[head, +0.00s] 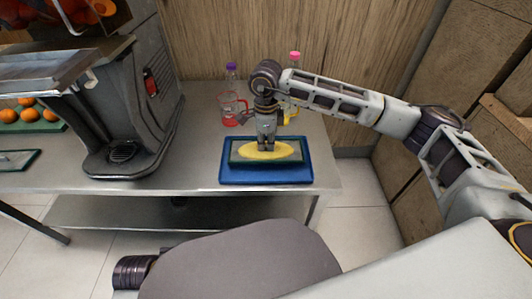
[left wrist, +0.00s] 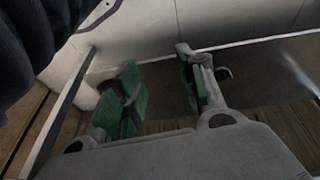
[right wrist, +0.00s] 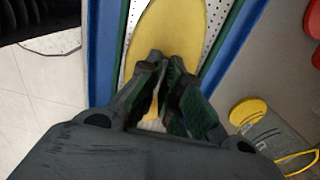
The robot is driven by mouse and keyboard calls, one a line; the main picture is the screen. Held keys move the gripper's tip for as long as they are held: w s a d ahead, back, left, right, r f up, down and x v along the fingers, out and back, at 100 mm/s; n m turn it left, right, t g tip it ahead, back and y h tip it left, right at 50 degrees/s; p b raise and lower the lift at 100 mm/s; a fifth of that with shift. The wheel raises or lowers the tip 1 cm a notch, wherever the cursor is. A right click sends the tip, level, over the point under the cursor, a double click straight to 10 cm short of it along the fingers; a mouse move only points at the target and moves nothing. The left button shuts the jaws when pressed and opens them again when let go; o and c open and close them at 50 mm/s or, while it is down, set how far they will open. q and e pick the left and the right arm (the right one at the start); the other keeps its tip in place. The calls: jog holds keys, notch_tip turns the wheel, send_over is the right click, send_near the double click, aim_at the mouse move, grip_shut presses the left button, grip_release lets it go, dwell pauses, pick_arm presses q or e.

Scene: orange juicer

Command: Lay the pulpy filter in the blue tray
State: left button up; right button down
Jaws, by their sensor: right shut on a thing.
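The pulpy filter (head: 285,151) is a flat dark-rimmed rectangle with a yellow oval of pulp. It lies over the blue tray (head: 266,179) on the right end of the metal table; I cannot tell if it touches the tray floor. My right gripper (head: 266,150) is above its middle, fingers pointing down and shut on it. The right wrist view shows the yellow pulp (right wrist: 170,30) and white perforated mesh beyond the fingertips (right wrist: 163,58). My left gripper (left wrist: 160,85) shows in the left wrist view only, open and empty, green pads apart.
A grey juicer (head: 125,110) stands on the table's left. Behind the tray are a red-based jug (head: 230,110), a purple-capped bottle (head: 231,72) and a pink-capped bottle (head: 294,60). Oranges (head: 10,115) lie at far left. The tabletop between juicer and tray is clear.

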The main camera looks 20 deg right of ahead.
aim_at(266, 151)
pick_arm(q)
jog(key=shift+r, duration=0.2)
jog(key=shift+s+f, duration=0.1)
pick_arm(e)
jog(key=shift+f, duration=0.55)
jog(key=shift+f+b, duration=0.35)
jog(key=shift+f, duration=0.55)
pick_arm(q)
jog(key=shift+s+d, duration=0.15)
jog(key=shift+d, duration=0.05)
pick_arm(e)
jog(key=shift+f, duration=0.45)
pick_arm(q)
jog(key=shift+f, duration=0.1)
pick_arm(e)
jog(key=shift+f, duration=0.1)
jog(key=c, duration=1.6)
grip_release()
pick_arm(q)
jog(key=shift+f, duration=0.25)
